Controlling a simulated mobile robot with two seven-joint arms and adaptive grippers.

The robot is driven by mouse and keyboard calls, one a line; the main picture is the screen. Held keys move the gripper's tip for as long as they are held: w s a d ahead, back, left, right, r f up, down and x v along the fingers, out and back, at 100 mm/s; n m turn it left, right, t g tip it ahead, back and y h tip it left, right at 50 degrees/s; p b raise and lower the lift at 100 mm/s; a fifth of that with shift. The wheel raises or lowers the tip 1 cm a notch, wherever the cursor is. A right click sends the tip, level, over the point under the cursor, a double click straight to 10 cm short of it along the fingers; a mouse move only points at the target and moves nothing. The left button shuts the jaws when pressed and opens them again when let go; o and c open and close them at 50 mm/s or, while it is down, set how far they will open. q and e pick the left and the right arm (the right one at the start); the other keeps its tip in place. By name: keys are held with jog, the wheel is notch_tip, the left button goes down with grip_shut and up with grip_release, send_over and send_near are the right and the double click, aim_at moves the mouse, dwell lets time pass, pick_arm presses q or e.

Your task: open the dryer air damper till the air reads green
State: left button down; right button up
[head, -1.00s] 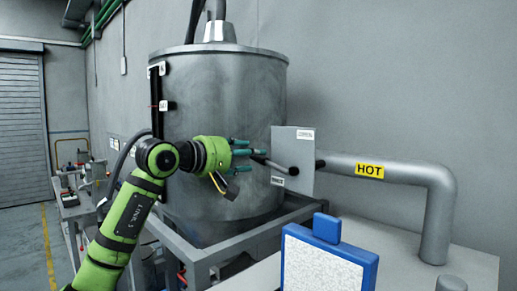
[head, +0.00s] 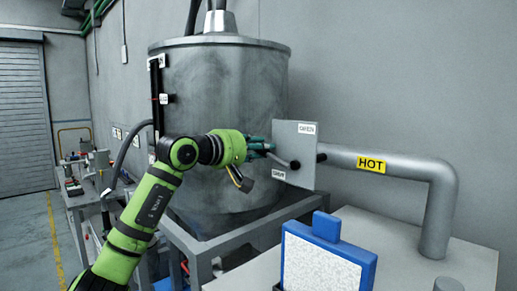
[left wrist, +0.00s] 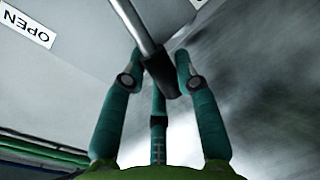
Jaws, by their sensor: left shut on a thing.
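The damper plate (head: 308,165) is a grey panel on the side of the metal dryer drum (head: 220,90). It carries an OPEN label (head: 307,128) at its top and a second small label (head: 278,174) at its lower left. The lever (head: 282,159) runs from its pivot leftward to my left gripper (head: 266,149), which is shut on it. In the left wrist view, the lever's dark end (left wrist: 163,80) lies between the teal fingers of the left gripper (left wrist: 158,75). No air reading is legible. My right gripper is not in view.
A pipe marked HOT (head: 371,165) leaves the plate to the right and bends down to a grey worktop (head: 400,245). A blue-framed white panel (head: 325,262) stands at the front. A workbench (head: 85,175) stands at the far left.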

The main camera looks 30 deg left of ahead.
pick_arm(q)
jog(key=shift+s+d+r+m+p, duration=0.15)
jog(key=shift+r+m+p, duration=0.1)
jog(key=shift+r+m, duration=0.25)
jog(key=shift+d+r+m+p, duration=0.15)
jog(key=shift+r+m+p, duration=0.05)
jog(key=shift+r+m, duration=0.25)
jog(key=shift+s+d+r+m, duration=0.1)
jog(key=shift+d+r+m, duration=0.1)
jog(key=shift+d+m, duration=0.25)
jog(key=shift+a, duration=0.1)
jog(key=c, duration=0.9)
grip_release()
jog(key=v, duration=1.1)
jog(key=shift+s, duration=0.45)
jog(key=shift+f, duration=0.15)
